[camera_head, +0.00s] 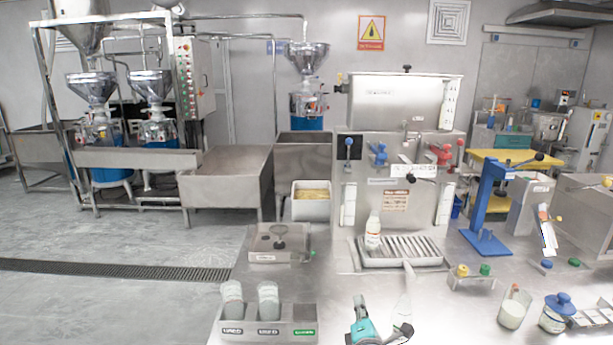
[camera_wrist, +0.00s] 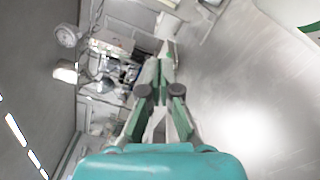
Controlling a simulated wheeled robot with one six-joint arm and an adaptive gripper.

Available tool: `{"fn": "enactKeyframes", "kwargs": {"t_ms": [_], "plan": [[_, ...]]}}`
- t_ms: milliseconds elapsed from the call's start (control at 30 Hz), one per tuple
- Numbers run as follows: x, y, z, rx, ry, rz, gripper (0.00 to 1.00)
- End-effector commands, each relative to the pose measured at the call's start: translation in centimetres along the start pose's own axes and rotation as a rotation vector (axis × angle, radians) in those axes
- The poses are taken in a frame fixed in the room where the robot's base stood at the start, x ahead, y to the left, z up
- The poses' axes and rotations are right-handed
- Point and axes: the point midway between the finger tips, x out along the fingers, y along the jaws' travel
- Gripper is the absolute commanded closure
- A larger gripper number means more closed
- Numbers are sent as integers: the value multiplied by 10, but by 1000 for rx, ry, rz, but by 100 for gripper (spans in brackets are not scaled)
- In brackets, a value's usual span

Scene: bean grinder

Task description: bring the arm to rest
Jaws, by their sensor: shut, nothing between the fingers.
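My gripper (camera_head: 361,318) shows at the bottom middle of the head view, with its teal body over the front of the steel counter. In the wrist view my gripper (camera_wrist: 161,68) has its two green-grey fingers together, with nothing between them. It is apart from the things on the counter. The lower part of my arm is cut off by the bottom of the head view.
A grey rack (camera_head: 303,318) with several compartments stands left of my gripper. A steel scale-like box (camera_head: 262,252) and a drip tray (camera_head: 372,262) with a white bottle (camera_head: 373,233) are behind. Jars (camera_head: 512,312) and a blue press (camera_head: 487,195) stand right.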

Motion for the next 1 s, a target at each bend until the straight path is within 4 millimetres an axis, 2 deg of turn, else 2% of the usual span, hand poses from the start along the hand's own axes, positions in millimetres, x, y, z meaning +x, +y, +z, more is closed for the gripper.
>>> {"fn": "enactKeyframes", "kwargs": {"t_ms": [33, 200, 500, 733, 1000], "plan": [[-20, -19, -6, 50, 10, -13, 100], [-81, -64, -18, 240, 32, -40, 100], [-197, -120, -31, 579, 53, -98, 100], [-286, -142, -32, 843, 49, -147, 100], [-387, -147, -25, 1157, 23, -204, 100]]}}
